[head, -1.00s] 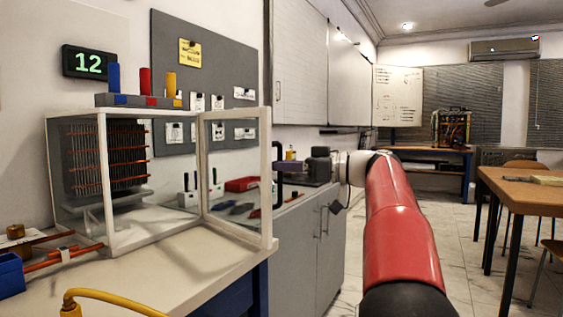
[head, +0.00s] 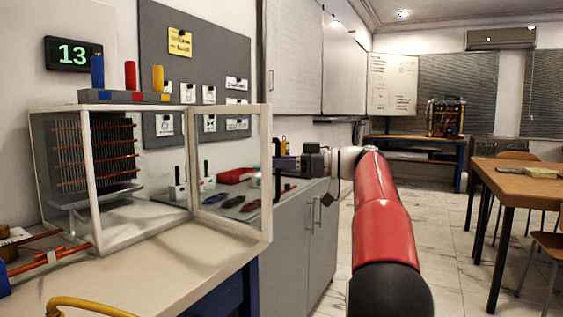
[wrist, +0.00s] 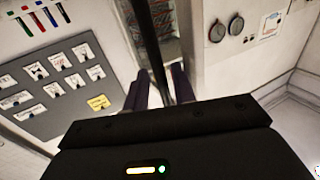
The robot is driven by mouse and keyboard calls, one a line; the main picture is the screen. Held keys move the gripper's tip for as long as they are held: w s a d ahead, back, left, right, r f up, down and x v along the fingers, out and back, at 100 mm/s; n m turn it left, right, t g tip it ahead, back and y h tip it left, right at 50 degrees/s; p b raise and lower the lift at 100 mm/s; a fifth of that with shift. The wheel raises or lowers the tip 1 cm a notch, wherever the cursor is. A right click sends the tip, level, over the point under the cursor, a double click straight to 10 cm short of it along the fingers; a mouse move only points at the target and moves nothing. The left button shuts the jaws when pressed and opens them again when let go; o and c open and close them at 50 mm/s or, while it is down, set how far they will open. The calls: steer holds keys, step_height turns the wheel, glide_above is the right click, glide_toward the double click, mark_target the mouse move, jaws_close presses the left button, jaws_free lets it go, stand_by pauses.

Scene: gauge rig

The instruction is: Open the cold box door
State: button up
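The cold box (head: 90,190) is a white-framed clear case on the bench at the left of the head view, with dark fins and copper tubes inside. Its clear, white-framed door (head: 231,226) stands swung out, leaving the front open. The dark bar handle (head: 277,186) is at the door's outer edge. My gripper (head: 284,163) is at this handle. In the wrist view the dark handle bar (wrist: 150,38) runs between the two purple-grey fingers of my gripper (wrist: 158,85), one on each side. I cannot tell whether both fingers press on it.
A yellow hose (head: 85,303) and copper pipes (head: 48,258) lie on the near bench. A grey cabinet (head: 290,225) stands behind the door, with a red tray (head: 237,175) on top. A wooden table (head: 520,183) is at the right. The tiled floor between is clear.

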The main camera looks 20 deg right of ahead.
steer(key=shift+o, duration=0.3)
steer(key=v, duration=0.8)
steer(key=shift+d, duration=0.15)
